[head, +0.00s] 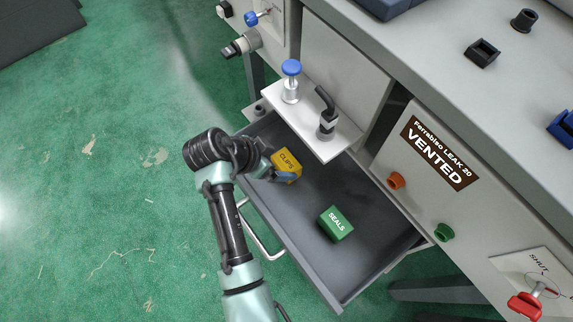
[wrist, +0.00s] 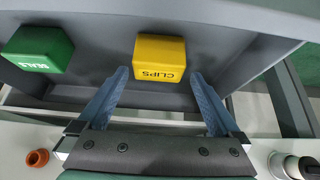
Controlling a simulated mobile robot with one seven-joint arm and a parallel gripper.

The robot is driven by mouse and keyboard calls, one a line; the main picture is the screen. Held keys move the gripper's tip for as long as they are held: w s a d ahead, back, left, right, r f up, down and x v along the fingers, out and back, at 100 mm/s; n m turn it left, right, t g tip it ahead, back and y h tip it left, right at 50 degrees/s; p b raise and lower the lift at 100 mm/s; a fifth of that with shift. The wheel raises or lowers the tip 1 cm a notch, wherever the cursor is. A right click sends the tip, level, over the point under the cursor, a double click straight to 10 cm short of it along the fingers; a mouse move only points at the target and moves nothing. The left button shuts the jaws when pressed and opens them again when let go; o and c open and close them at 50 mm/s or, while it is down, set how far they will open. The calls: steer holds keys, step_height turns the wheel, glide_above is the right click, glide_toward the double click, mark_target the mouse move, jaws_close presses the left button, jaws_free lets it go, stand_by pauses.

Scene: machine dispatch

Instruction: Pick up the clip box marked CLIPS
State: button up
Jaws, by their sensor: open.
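The yellow clip box (head: 287,164) marked CLIPS lies in the open grey drawer, toward its far left part in the head view. In the wrist view the clip box (wrist: 160,58) lies just beyond my fingertips, roughly centred between their lines. My gripper (wrist: 158,75) is open and empty, its two blue-grey fingers pointing at the box. In the head view my gripper (head: 275,174) is at the box's near left side and covers a little of it. I cannot tell whether a finger touches the box.
A green box (head: 336,223) marked SEALS lies in the same drawer (head: 348,285); it also shows in the wrist view (wrist: 38,48). A white shelf (head: 300,118) with a blue-topped fitting (head: 291,80) and a black-handled valve (head: 327,112) juts out above the drawer's back.

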mark_target(284, 163)
steer(key=b+x, duration=0.2)
steer(key=x, duration=0.3)
steer(key=shift+s, duration=0.15)
steer(key=c, duration=1.1)
